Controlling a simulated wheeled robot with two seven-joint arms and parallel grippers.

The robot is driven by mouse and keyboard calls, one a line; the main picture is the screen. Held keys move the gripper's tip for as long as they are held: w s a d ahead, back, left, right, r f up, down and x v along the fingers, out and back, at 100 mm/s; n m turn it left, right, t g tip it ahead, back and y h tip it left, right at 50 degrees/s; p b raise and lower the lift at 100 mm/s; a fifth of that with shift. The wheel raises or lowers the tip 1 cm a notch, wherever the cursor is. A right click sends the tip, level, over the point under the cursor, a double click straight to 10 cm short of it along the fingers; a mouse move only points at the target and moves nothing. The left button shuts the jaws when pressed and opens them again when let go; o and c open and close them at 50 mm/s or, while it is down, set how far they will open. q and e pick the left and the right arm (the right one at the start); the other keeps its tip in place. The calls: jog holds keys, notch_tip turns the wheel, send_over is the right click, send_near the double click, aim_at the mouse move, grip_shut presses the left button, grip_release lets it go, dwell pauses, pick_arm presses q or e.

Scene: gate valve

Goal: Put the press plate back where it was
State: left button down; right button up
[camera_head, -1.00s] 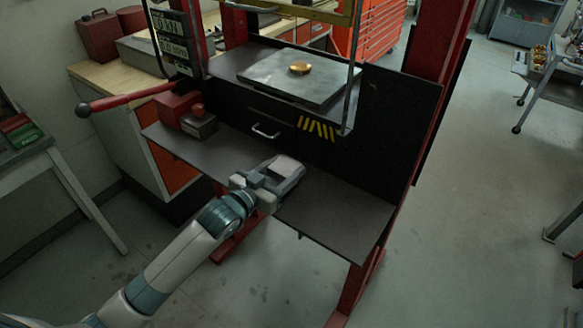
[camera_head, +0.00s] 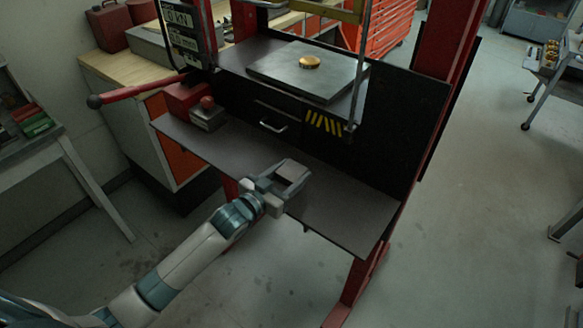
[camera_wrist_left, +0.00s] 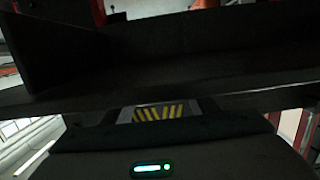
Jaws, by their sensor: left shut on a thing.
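My left gripper (camera_head: 280,185) is over the front part of the press's lower dark shelf (camera_head: 345,212). It is shut on a small flat, pale grey-brown piece (camera_head: 293,171), which could be the press plate; its outline is partly hidden by the fingers. A large grey plate (camera_head: 290,76) lies on the upper bed of the press, with a round brass piece (camera_head: 309,62) on top. The left wrist view is dark; yellow stripes (camera_wrist_left: 158,113) show at its middle, and the held piece cannot be made out clearly there. My right gripper is not in view.
A red box (camera_head: 185,98) and a grey block with a red knob (camera_head: 207,118) stand on the shelf's left end. A red lever (camera_head: 140,90) sticks out left. The back panel has a handle (camera_head: 272,127). Red posts (camera_head: 455,60) flank the press. The shelf's right part is clear.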

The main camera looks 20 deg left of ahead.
pick_arm(q)
jog(key=shift+r, duration=0.15)
jog(key=c, duration=0.7)
grip_release()
jog(key=shift+f, duration=0.2)
jog(key=shift+r, duration=0.15)
jog(key=shift+s+a, duration=0.15)
jog(key=shift+s, duration=0.35)
jog(key=shift+b+v, duration=1.7)
jog(key=shift+v, duration=3.8)
jog(key=shift+s, duration=0.1)
